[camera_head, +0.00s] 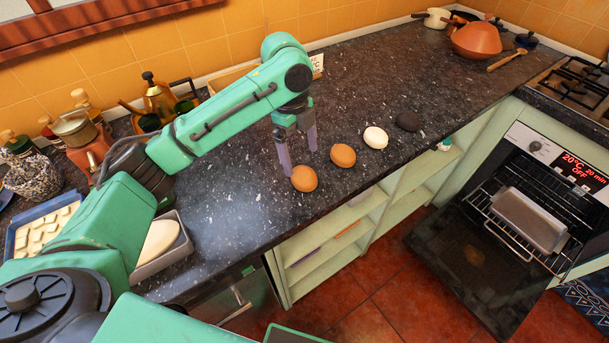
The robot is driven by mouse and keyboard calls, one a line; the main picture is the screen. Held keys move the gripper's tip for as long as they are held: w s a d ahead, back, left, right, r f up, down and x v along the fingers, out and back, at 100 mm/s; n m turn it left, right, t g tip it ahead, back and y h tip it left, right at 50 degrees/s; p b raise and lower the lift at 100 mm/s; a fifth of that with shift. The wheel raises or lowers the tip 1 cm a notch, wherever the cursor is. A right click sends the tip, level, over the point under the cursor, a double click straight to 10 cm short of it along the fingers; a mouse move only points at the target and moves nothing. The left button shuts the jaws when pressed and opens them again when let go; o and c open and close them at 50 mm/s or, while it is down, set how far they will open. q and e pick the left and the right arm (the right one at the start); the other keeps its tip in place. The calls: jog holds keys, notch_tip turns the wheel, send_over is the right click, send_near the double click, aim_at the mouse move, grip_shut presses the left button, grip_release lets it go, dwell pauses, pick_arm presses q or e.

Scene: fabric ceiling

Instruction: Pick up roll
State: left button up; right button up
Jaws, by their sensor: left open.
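Several round rolls lie in a row on the dark speckled counter (236,215). The nearest is an orange-brown roll (304,179). My right gripper is not in view.
A grey pan with pale dough (160,240) and a blue tray of pieces (38,232) stand at left. Pots and jars line the wall. The oven door (470,262) hangs open at right, with a metal tin (529,220) on its rack.

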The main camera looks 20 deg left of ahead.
aim_at(303, 171)
pick_arm(q)
jog(key=f, duration=0.2)
jog(key=f+p, duration=0.1)
jog(key=f, duration=0.3)
jog(key=shift+d+f+p, duration=0.2)
jog(key=shift+d+p, duration=0.1)
jog(key=shift+f, duration=0.15)
jog(key=c, duration=1.2)
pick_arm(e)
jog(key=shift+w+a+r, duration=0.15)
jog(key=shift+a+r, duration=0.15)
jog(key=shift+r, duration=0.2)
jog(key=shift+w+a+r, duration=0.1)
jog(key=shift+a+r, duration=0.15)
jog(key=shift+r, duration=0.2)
